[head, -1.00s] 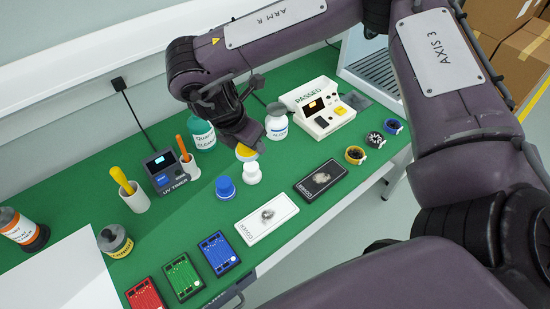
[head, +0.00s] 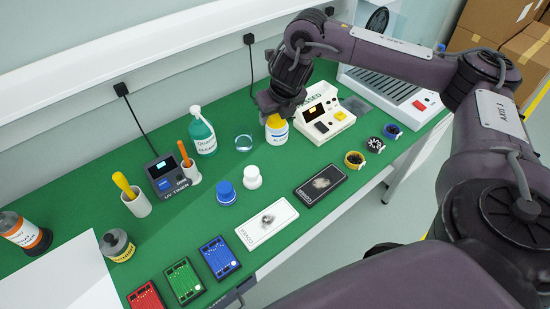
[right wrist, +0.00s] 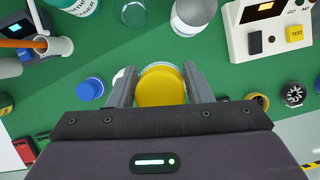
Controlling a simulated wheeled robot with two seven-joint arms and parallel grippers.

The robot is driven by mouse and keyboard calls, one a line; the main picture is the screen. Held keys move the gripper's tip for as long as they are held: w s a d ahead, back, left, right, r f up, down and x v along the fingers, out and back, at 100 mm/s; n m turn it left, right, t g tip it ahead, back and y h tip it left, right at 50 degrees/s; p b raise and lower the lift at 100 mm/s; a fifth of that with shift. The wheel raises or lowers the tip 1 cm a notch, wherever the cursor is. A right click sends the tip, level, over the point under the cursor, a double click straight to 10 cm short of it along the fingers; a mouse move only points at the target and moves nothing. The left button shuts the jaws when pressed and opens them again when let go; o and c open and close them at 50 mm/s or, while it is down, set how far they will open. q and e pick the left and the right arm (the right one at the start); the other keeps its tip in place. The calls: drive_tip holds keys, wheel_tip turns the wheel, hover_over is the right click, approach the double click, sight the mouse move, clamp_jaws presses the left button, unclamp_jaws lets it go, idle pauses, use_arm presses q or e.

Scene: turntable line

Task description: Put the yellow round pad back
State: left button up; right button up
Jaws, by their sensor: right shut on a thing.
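The yellow round pad (right wrist: 161,88) is between the two fingers of my right gripper (right wrist: 161,92) in the right wrist view, with a pale rim at its far side. In the head view my right gripper (head: 277,112) is shut on the pad (head: 276,121), holding it above the table in front of a white bottle (head: 276,136). A blue round pad with a knob (head: 226,192) and a white one (head: 252,178) stand on the green table. A clear round dish (head: 243,143) stands behind them. My left gripper is not in view.
A white tester (head: 322,112) stands right of the bottle. White and black cards (head: 267,225) lie in front. Bare green mat surrounds the clear dish.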

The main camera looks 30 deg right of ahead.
drive_tip(key=p, duration=0.3)
approach(272, 162)
drive_tip(key=x, duration=0.5)
drive_tip(key=shift+w+f, duration=0.1)
drive_tip(key=shift+w, duration=0.15)
drive_tip(key=shift+d+f, duration=0.1)
drive_tip(key=shift+f, duration=0.15)
drive_tip(key=shift+f, duration=0.15)
drive_tip(key=o, duration=1)
